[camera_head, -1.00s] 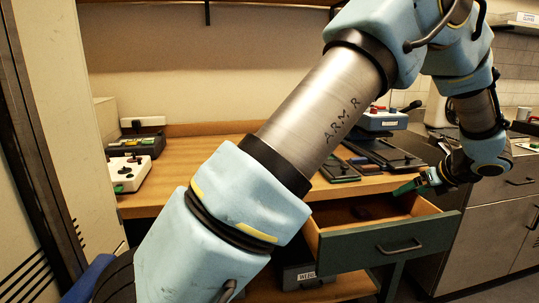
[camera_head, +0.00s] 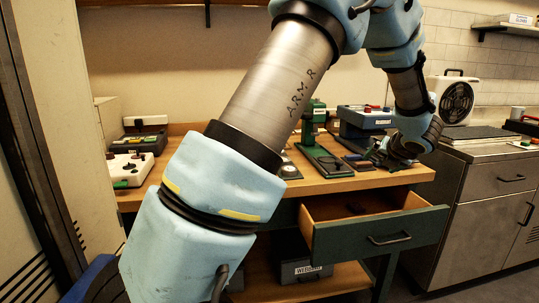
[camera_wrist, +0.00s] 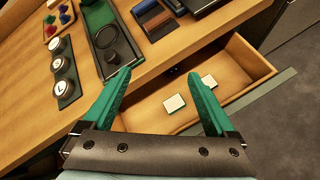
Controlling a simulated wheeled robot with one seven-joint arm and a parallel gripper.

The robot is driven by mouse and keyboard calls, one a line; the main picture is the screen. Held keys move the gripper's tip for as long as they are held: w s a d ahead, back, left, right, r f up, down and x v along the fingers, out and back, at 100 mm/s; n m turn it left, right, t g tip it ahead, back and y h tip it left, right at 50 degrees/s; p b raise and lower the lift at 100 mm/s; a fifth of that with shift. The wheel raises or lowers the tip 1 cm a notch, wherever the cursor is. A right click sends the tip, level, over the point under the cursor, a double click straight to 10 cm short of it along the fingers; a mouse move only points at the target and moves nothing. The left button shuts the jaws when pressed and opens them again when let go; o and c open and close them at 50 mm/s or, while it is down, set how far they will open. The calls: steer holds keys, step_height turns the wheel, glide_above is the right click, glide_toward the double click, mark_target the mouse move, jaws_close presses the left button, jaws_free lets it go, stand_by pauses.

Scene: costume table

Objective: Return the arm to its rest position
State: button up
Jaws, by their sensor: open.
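My arm crosses the head view, with its upper link in front of the table. My gripper (camera_wrist: 160,77) is open and empty, its two green fingers apart in the wrist view. In the head view my gripper (camera_head: 383,156) is at the right end of the wooden table (camera_head: 345,182), above the open drawer, and partly hidden by my wrist. The drawer (camera_head: 385,238) is pulled out from under the tabletop.
A green tray (camera_wrist: 108,40) and a strip of round dials (camera_wrist: 65,72) lie on the tabletop. A blue case (camera_head: 365,120) stands at the back. A grey cabinet (camera_head: 500,180) with a fan (camera_head: 456,101) stands to the right. The open drawer juts into the floor space.

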steer(key=a+m+g+h, duration=0.2)
steer(key=a+m, duration=1.5)
steer(key=a, duration=0.1)
steer(key=s+a+f+m+g+y, duration=0.1)
steer(key=s+a+f+m+g, duration=0.1)
steer(key=s+a+m, duration=0.5)
steer(key=s+a+f+m+g+y+p, duration=0.1)
steer(key=s+a+f+m+g, duration=0.1)
steer(key=s+a+m+g, duration=0.2)
steer(key=s+a+m, duration=0.3)
steer(key=s+a, duration=0.5)
steer(key=a, duration=0.1)
steer(key=shift+s+a+f+g+y, duration=0.15)
steer(key=shift+s+a+g+y, duration=0.15)
steer(key=shift+s+a+g, duration=0.1)
steer(key=shift+c, duration=0.3)
